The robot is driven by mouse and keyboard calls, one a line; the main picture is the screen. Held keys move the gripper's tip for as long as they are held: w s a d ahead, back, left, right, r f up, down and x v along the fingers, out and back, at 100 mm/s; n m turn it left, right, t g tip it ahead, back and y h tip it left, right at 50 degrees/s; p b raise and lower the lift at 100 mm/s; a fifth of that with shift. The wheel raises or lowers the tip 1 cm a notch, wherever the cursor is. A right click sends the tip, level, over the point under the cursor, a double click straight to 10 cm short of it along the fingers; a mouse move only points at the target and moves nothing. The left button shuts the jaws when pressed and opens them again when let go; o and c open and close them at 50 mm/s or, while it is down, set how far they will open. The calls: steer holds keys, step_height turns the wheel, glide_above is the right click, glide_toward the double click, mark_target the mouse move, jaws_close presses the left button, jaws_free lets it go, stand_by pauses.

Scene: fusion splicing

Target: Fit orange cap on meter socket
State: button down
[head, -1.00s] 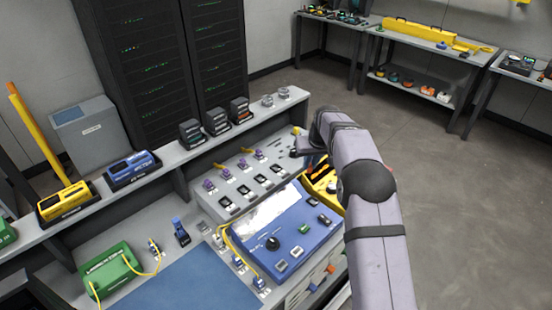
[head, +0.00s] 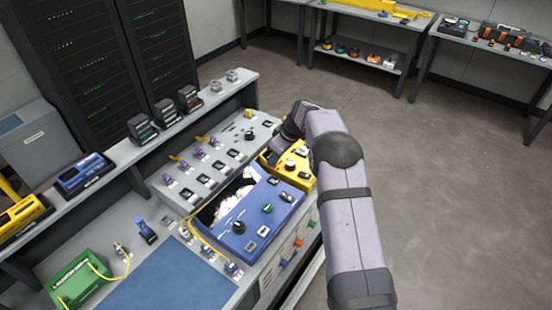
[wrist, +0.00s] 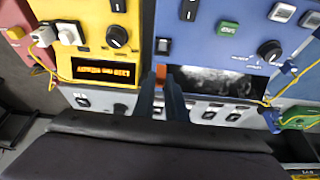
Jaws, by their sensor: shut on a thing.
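My gripper (wrist: 162,82) points down at the gap between the yellow meter and the blue device in the wrist view. Its two dark fingers are close together, and a small orange-red piece, seemingly the orange cap (wrist: 160,73), shows between their tips. The yellow meter (wrist: 88,45) has a lit orange display, a black knob and white plugs with a yellow cable. It also shows in the head view (head: 268,159), partly behind my arm. I cannot tell which opening is the meter socket. In the head view my arm hides the fingertips.
The blue device (head: 228,235) with a pale screen lies left of the yellow meter. Behind is a grey sloped panel (head: 175,190) with purple connectors. A green box (head: 80,280) and a blue mat (head: 170,285) lie at front left. Open floor lies right of my arm.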

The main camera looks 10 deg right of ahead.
steer(key=shift+f, duration=0.1)
stand_by(0.3)
steer(key=shift+f+b, duration=1.25)
steer(key=shift+f, duration=1.75)
steer(key=shift+b, duration=0.55)
steer(key=shift+f+b, duration=0.55)
steer(key=c, duration=1.7)
jaws_free()
